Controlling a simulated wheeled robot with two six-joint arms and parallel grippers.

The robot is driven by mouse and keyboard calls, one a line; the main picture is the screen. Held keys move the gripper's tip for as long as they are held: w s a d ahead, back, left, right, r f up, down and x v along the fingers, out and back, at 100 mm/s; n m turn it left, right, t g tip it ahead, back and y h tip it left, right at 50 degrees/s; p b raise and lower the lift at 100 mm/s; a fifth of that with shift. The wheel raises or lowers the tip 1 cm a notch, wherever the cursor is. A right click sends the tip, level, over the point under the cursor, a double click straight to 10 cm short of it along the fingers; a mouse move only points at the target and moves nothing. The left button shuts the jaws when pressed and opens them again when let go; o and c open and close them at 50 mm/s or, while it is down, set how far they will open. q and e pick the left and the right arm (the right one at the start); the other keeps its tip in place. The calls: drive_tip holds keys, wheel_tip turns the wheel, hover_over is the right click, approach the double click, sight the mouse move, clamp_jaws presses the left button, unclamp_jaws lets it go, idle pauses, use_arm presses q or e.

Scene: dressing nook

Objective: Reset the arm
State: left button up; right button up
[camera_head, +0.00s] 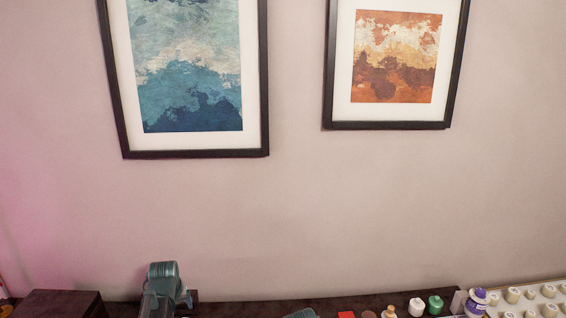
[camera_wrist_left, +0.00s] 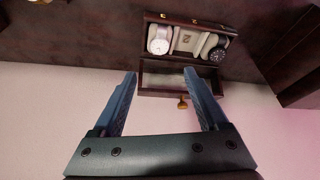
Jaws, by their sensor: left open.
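My left gripper (camera_wrist_left: 160,78) is open in the left wrist view, with its two blue fingers spread apart and nothing between them. Beyond the fingertips is a dark wooden watch box (camera_wrist_left: 146,52) with an open lower drawer and a brass knob. Part of my left arm, grey-teal, shows at the lower left of the head view. My right gripper cannot be made out in either view.
The head view is mostly pink wall with a blue framed picture (camera_head: 190,70) and an orange framed picture (camera_head: 396,60). Along the bottom edge are a purple-capped bottle (camera_head: 477,302), a green bottle (camera_head: 435,305) and a white rack at right. The watch box holds a white-faced watch (camera_wrist_left: 159,46) and a dark watch (camera_wrist_left: 217,54).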

use_arm(q)
drive_tip(key=b+x, duration=0.8)
drive_tip(key=x, duration=0.1)
drive_tip(key=shift+f, duration=0.2)
use_arm(e)
wheel_tip(320, 180, down, 9)
drive_tip(key=shift+r, duration=0.15)
use_arm(q)
drive_tip(key=shift+w+f+b, duration=0.1)
drive_tip(key=shift+f+b, duration=0.55)
drive_tip(key=shift+f, duration=0.1)
use_arm(e)
drive_tip(key=shift+f, duration=0.75)
use_arm(q)
wheel_tip(320, 180, up, 6)
drive_tip(key=p, duration=0.5)
drive_tip(key=shift+f+p, duration=0.15)
drive_tip(key=shift+p, duration=0.2)
drive_tip(key=s+d, duration=0.2)
drive_tip(key=s, duration=1.2)
drive_tip(key=shift+d+r+p, duration=0.2)
drive_tip(key=shift+r+p, duration=0.2)
use_arm(e)
wheel_tip(320, 180, up, 6)
drive_tip(key=shift+r, duration=0.25)
use_arm(q)
drive_tip(key=shift+s, duration=0.1)
